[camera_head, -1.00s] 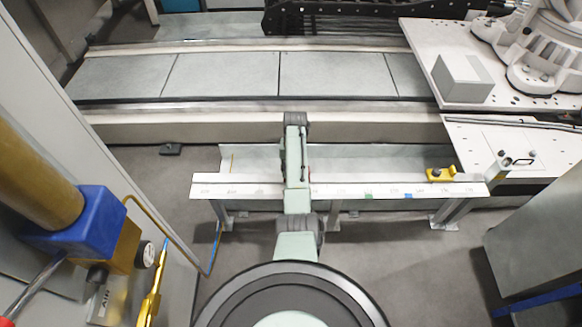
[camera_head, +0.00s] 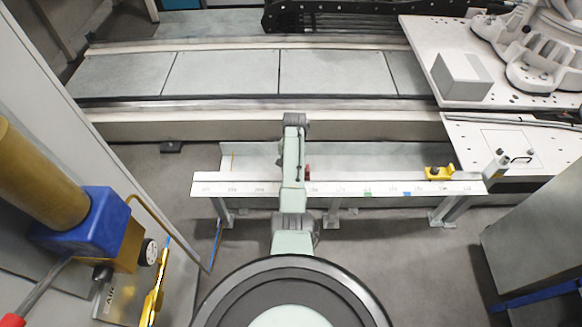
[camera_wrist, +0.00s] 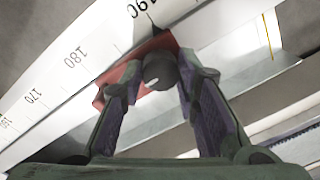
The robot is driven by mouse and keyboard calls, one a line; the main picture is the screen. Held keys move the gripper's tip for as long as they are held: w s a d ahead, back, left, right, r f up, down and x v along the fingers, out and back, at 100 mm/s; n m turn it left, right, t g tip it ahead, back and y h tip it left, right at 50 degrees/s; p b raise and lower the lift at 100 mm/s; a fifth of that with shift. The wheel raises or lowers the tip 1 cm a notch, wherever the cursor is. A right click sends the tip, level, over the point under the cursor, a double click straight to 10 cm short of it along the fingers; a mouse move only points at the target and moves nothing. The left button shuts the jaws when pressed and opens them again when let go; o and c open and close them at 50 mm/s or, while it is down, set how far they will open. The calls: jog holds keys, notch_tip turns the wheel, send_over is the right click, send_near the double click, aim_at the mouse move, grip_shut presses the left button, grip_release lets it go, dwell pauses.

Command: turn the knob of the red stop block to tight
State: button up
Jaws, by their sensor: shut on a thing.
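The red stop block (camera_wrist: 128,76) sits on the white scale rail (camera_wrist: 60,75) in the wrist view, beside the stretch between the 180 and 190 marks. Its dark round knob (camera_wrist: 161,72) faces me and carries a short pale mark. My gripper (camera_wrist: 158,80) has one finger on each side of the knob and is shut on it. The words or stops for tight are not readable. In the head view only a sliver of the red block (camera_head: 308,171) shows right of my arm, which hides my gripper and the knob.
A yellow block (camera_head: 438,173) stands near the rail's right end. Green tape (camera_head: 367,196) and blue tape (camera_head: 407,195) mark the rail's front. A grey cabinet stands at the right, and a blue and brass air fitting (camera_head: 90,222) at the left.

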dwell(0.3)
jog(key=o, duration=1.2)
jog(key=shift+c, duration=0.2)
notch_tip(320, 180, up, 12)
jog(key=shift+s+d, duration=0.15)
jog(key=shift+d, duration=0.05)
